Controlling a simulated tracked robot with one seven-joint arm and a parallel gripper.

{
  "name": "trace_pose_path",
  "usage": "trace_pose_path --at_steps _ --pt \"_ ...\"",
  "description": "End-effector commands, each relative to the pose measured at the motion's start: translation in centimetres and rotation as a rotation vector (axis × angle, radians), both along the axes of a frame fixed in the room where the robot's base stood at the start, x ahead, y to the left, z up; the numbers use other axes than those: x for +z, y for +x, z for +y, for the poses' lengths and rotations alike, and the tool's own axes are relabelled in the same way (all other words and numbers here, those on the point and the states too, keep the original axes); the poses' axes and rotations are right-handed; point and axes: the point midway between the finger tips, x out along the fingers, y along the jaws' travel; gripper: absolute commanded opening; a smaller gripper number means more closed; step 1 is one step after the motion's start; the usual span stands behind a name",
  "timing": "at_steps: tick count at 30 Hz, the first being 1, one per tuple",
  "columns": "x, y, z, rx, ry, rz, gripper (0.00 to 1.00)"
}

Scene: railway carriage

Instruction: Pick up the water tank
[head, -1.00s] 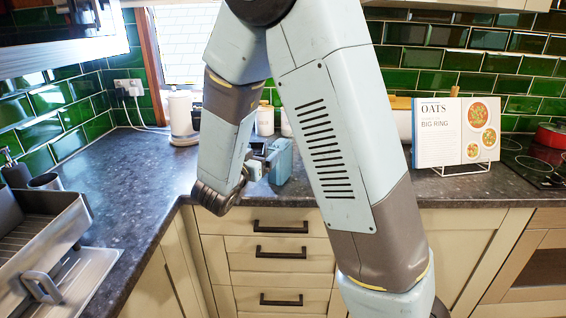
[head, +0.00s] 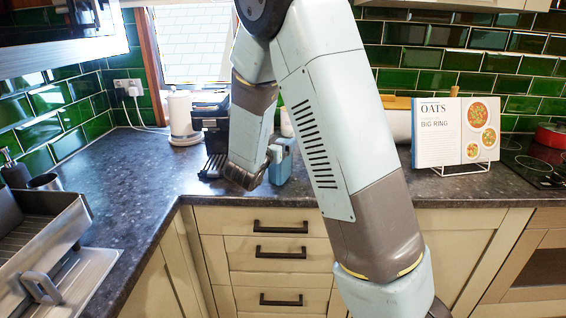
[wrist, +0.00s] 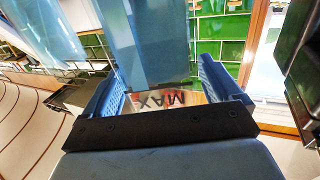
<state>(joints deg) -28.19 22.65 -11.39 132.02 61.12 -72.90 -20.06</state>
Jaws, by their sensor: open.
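The water tank (wrist: 145,45) is a see-through blue body with a dark "MAX" mark near its lower end in the wrist view. It rises between the two blue fingers of my gripper (wrist: 162,70). The gripper is open, with a finger on each side of the tank. I cannot tell whether either finger touches it.
A white paper roll (head: 181,113) stands left of the machine. A dish rack (head: 40,235) sits at the left front. An open cookbook (head: 456,132) stands at the right, near a hob (head: 535,162). The left counter (head: 125,180) has free room.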

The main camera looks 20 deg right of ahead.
Motion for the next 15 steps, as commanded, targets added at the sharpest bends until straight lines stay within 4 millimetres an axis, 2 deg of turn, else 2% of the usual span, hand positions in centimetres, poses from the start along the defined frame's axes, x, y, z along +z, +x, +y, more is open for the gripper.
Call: trace_pose_path --at_steps 4,11,15 --pt "0.00 1.30 -1.06 -0.001 0.000 0.000 0.92" --pt "0.02 1.46 -1.12 0.001 0.000 0.000 0.92" --pt "0.03 1.44 -1.10 0.001 0.000 0.000 0.79"
